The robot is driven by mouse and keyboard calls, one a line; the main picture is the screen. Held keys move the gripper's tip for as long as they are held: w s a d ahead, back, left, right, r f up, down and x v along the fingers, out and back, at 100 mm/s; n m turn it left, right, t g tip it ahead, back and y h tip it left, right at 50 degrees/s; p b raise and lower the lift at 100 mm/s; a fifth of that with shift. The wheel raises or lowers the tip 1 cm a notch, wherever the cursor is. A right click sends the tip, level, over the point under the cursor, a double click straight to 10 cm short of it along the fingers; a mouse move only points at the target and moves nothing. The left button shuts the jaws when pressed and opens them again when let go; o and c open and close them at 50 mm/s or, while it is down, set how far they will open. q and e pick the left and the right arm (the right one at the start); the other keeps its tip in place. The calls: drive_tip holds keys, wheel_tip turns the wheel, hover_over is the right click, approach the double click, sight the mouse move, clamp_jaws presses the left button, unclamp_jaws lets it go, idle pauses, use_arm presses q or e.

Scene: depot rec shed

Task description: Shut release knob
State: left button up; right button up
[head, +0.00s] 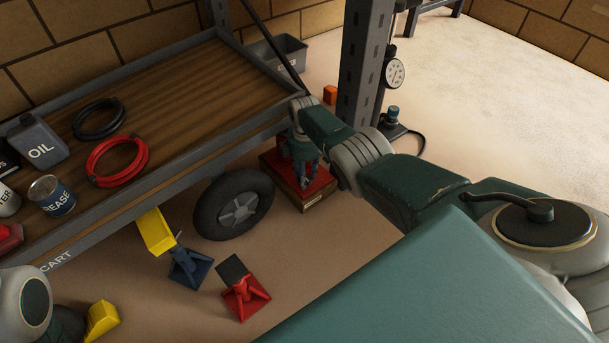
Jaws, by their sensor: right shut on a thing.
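A red jack (325,180) on a wooden base with a small label sits on the floor by the cart's near right corner. My right arm reaches over to it from the right, and my right gripper (304,180) points down at its top. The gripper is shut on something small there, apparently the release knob. The knob itself is hidden by the gripper and wrist, so its turn does not show. Part of my left arm shows at the lower left, with its gripper out of view.
The wooden-topped cart (190,85) bears hoses, an oil can (42,142) and a grease tin (52,195). Its wheel (234,205) stands left of the jack. Blue (188,268) and red (245,298) stands are on the floor. A grey post (362,65) rises behind my right arm.

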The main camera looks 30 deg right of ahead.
drive_tip(key=o, duration=1.2)
drive_tip(key=shift+c, duration=0.2)
drive_tip(key=shift+r, duration=0.5)
wheel_tip(320, 180, up, 11)
drive_tip(key=shift+f, duration=0.1)
